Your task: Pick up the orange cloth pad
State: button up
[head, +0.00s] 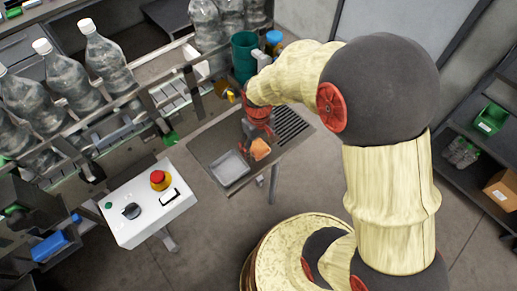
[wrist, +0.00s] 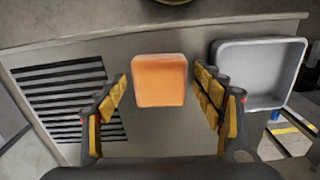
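The orange cloth pad (wrist: 159,80) lies on the small metal side table, between the slotted grille and a grey tray. It also shows in the head view (head: 260,149), just below my gripper (head: 258,130). In the wrist view my gripper (wrist: 165,88) is open, with one yellow-padded finger on each side of the pad. There are gaps between the pad and both fingers. I cannot tell how far above the table the fingertips are.
The grey tray (wrist: 258,72) stands close to the right finger in the wrist view. The slotted grille (wrist: 66,100) is on the left. In the head view, a green container (head: 244,57), a conveyor with large bottles (head: 108,62) and a white control box (head: 150,203) stand nearby.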

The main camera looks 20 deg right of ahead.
aim_at(258, 146)
jog(key=c, duration=1)
jog(key=shift+c, duration=0.2)
jog(key=shift+w+r, duration=0.1)
jog(key=shift+r, duration=0.4)
notch_tip(258, 146, up, 2)
jog(key=shift+r+p, duration=0.2)
jog(key=shift+p, duration=0.15)
jog(key=s+d+r+p, duration=0.2)
jog(key=s+d+r, duration=0.2)
jog(key=s+r, duration=0.5)
jog(key=s, duration=0.4)
jog(key=shift+s+d+r+p, duration=0.15)
jog(key=shift+s+r+p, duration=0.1)
jog(key=shift+r+p, duration=0.05)
